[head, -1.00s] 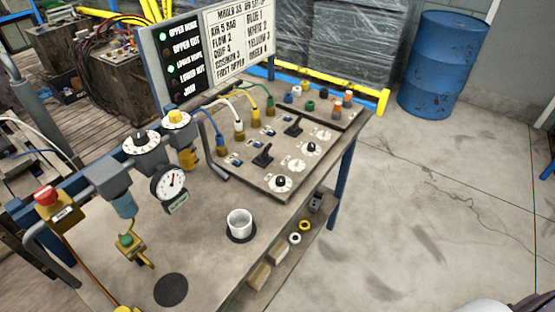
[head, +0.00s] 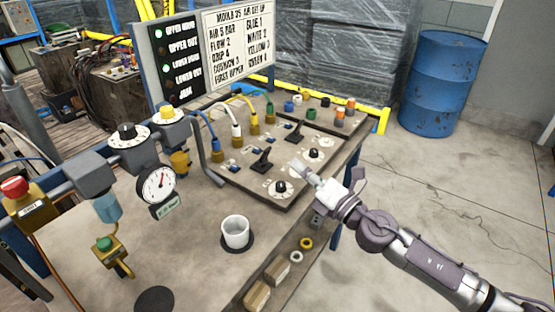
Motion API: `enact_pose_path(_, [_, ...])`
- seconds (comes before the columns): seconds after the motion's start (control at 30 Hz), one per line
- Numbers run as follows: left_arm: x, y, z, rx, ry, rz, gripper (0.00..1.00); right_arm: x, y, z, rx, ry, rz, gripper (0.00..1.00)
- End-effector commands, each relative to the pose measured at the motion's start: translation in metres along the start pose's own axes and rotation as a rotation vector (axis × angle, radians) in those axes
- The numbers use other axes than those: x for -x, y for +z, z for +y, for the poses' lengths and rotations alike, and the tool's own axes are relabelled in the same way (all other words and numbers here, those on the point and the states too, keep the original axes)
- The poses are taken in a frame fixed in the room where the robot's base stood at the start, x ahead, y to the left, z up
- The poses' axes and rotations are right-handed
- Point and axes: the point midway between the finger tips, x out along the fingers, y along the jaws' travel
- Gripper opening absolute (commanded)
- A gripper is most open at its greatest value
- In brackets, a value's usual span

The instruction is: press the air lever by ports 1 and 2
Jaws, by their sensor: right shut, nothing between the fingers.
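A black lever (head: 262,162) stands on the valve panel (head: 235,178), in front of the ports with the blue hose (head: 216,150) and white hose (head: 236,142). The board lists blue 1 and white 2; the port numbers themselves are too small to read. A second black lever (head: 295,132) stands farther back, in front of the yellow and green hoses. My right gripper (head: 304,172) is shut and empty. It shows over the panel's right side, between the two dials and right of the near lever, apart from it. My left gripper is out of view.
Dials (head: 280,188) and (head: 314,154) lie along the panel's right side. A lettered board (head: 237,45) stands behind. A blue barrel (head: 442,82) stands on the floor.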

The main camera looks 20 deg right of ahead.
Motion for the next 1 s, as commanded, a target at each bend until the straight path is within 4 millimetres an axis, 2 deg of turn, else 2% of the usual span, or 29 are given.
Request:
enact_pose_path(0.07, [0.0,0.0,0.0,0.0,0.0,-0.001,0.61,-0.007,0.004,0.0,0.237,0.034,0.127,0.0])
enact_pose_path(0.2, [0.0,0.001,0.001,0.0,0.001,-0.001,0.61,-0.005,0.012,-0.025,0.629,0.029,0.367,0.0])
enact_pose_path(0.33, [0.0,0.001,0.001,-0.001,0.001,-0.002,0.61,0.006,0.028,-0.054,0.863,-0.017,0.53,0.0])
enact_pose_path(0.5, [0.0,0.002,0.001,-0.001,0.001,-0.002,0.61,0.013,0.038,-0.067,0.956,-0.046,0.603,0.0])
enact_pose_path(0.77, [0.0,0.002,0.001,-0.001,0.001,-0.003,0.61,0.013,0.037,-0.067,0.952,-0.046,0.602,0.0])
enact_pose_path(0.87, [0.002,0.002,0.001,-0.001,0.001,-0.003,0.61,0.01,0.036,-0.068,0.95,-0.045,0.6,0.0])
enact_pose_path(1.0, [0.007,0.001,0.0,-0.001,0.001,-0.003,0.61,-0.004,0.029,-0.071,0.947,-0.043,0.598,0.0])
